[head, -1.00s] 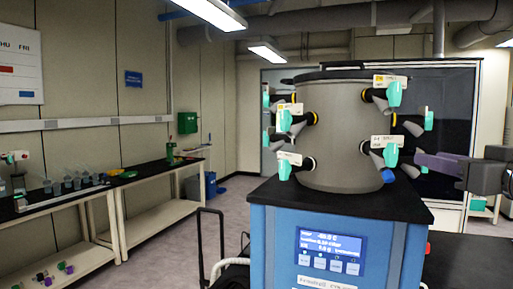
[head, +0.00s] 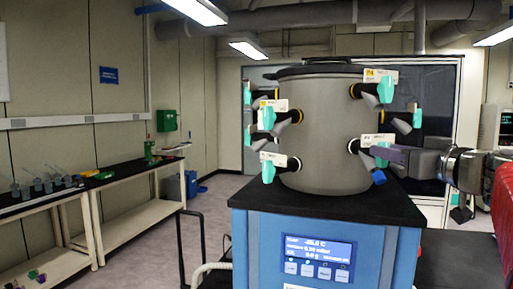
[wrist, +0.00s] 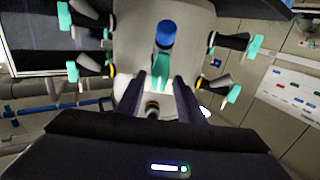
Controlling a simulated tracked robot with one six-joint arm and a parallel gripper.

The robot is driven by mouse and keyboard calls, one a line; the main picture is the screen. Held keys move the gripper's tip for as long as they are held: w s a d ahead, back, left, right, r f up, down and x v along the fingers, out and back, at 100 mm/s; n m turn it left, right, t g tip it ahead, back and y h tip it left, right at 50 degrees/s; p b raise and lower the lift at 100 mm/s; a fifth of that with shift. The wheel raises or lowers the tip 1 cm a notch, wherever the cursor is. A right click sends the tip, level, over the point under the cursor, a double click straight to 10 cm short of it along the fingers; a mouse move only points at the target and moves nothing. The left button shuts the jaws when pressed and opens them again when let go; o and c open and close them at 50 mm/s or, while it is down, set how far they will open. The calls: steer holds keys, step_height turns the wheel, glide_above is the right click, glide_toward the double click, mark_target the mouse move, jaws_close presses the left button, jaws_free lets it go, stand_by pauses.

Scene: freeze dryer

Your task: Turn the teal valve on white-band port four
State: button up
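A grey drum (head: 325,135) carries several ports with teal valve handles and labelled tags. The lower right port has a white tag (head: 375,140) that seems to read P4. Its teal valve (head: 381,155) also shows in the wrist view (wrist: 161,68), with a blue-capped piece (wrist: 165,35) beyond it. My gripper (head: 388,154) reaches in from the right at this valve. In the wrist view its two dark fingers (wrist: 161,84) stand apart, one on each side of the teal handle. Small gaps seem to remain, so contact is not clear.
The upper right port has a yellow-marked tag (head: 378,76) and its own teal valve (head: 386,90). Another teal valve (head: 416,115) sticks out at the far right. The drum stands on a blue cabinet (head: 320,250) with a display. Benches line the left wall.

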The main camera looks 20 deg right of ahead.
steer(key=shift+c, duration=0.3)
jaws_close()
steer(key=shift+d, duration=0.1)
steer(key=shift+s+m, duration=0.1)
steer(key=shift+m, duration=0.3)
steer(key=m, duration=0.7)
steer(key=d+m, duration=0.1)
steer(key=m, duration=0.3)
steer(key=shift+f, duration=0.4)
steer(key=shift+m, duration=0.3)
